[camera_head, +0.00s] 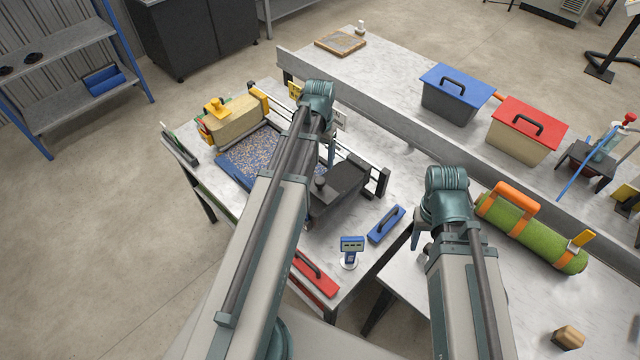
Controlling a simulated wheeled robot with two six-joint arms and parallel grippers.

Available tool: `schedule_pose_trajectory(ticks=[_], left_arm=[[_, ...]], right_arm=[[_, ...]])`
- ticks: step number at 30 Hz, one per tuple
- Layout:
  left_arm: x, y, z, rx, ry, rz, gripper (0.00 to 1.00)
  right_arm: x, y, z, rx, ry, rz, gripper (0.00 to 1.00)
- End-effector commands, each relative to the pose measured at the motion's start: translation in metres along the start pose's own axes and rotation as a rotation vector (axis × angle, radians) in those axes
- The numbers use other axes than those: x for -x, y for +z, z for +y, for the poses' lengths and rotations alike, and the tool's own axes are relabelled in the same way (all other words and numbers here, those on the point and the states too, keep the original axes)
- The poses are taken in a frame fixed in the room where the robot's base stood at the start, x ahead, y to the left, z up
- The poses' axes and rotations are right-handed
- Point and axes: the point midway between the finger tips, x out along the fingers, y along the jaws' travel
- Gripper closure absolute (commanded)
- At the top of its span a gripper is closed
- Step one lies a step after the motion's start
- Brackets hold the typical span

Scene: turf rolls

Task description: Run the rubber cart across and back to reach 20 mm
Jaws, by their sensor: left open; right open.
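The dark cart (342,190), with a black knob on top, stands at the right end of a blue bed (238,172) strewn with speckled granules, between black rails. My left arm crosses in front and hides part of the bed and cart. My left gripper (331,152) is open over the far side of the bed, behind the cart; its fingers are mostly hidden by the arm. My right gripper (418,240) is open and empty, to the right of the bed table. A small blue gauge with a display (352,246) stands near the table's front edge; its reading is too small to tell.
A tan block with yellow handle (235,118) sits at the bed's left end. A blue-handled tool (386,224) and a red one (316,273) lie near the front. A green turf roll (530,232) with orange straps lies right. Blue-lidded (455,92) and red-lidded boxes (525,130) stand behind.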

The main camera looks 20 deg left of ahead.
Motion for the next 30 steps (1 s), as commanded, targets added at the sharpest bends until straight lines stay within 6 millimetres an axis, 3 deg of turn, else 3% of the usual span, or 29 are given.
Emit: schedule_pose_trajectory(ticks=[1, 21, 30], left_arm=[[-0.012, 0.0, 0.0, 0.0, 0.0, 0.0, 0.29], [-0.107, 0.0, 0.0, 0.0, 0.0, 0.0, 0.29], [-0.119, 0.0, 0.0, 0.0, 0.0, 0.0, 0.29]], right_arm=[[-0.012, -0.001, -0.001, 0.0, 0.0, 0.0, 0.5], [-0.106, -0.006, -0.01, 0.013, 0.003, 0.0, 0.5], [-0.119, -0.007, -0.011, 0.012, 0.003, 0.0, 0.5]])
